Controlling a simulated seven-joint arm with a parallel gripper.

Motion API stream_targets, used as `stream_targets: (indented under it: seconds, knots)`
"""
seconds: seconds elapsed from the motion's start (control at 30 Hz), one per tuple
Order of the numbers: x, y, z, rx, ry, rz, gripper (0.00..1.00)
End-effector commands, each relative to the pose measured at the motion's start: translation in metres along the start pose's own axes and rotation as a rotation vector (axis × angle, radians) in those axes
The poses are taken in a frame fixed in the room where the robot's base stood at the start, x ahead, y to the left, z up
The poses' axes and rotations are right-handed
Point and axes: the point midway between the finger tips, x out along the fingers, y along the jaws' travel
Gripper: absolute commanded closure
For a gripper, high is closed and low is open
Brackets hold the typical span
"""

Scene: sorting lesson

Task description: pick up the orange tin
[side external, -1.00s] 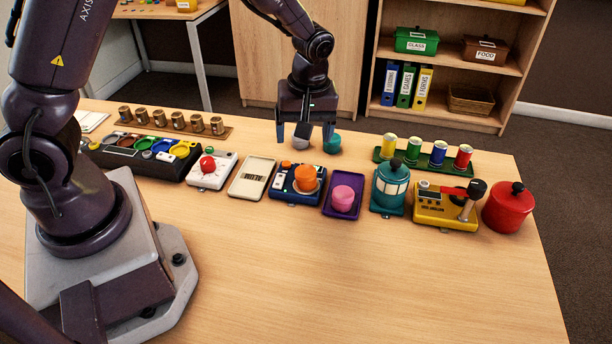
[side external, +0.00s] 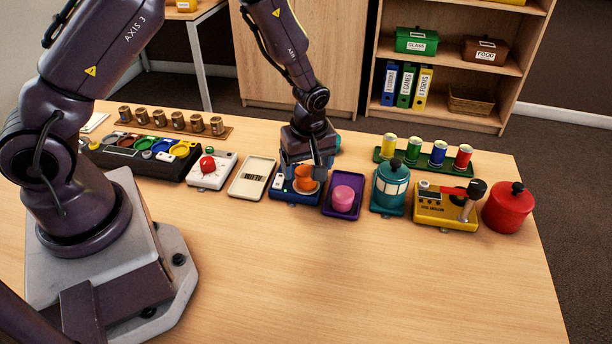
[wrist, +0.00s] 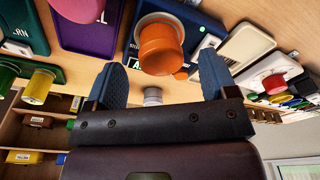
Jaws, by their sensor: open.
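The orange tin (side external: 306,184) stands upright on a blue device (side external: 283,190) in the middle of the row. It also shows in the wrist view (wrist: 160,48), ahead of my gripper and roughly between the lines of the two fingers. My gripper (side external: 305,176) is over the tin in the side view, with its fingers partly covering it. In the wrist view the two blue-grey fingers (wrist: 162,75) are spread wide with nothing held between them. I cannot tell whether a finger touches the tin.
A cream tray (side external: 251,178) lies to the left and a purple tray (side external: 342,208) with a pink cylinder (side external: 344,196) to the right. A teal pot (side external: 391,184), a yellow device (side external: 432,214) and a red pot (side external: 508,206) stand further right. The front of the table is clear.

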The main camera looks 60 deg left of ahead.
Motion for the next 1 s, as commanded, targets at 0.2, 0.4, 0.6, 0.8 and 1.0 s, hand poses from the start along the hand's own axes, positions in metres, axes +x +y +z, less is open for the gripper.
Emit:
stream_targets:
  seconds: [0.2,0.4,0.6,0.8,1.0]
  knots:
    - [0.028,-0.001,0.0,-0.001,0.0,-0.002,0.22]
    - [0.03,0.0,0.001,0.0,0.0,0.001,0.22]
    - [0.03,0.0,0.0,0.0,0.0,0.0,0.54]
    - [0.029,0.0,0.0,0.0,0.0,0.0,0.8]
    - [0.028,0.0,0.0,0.0,0.0,0.0,0.8]
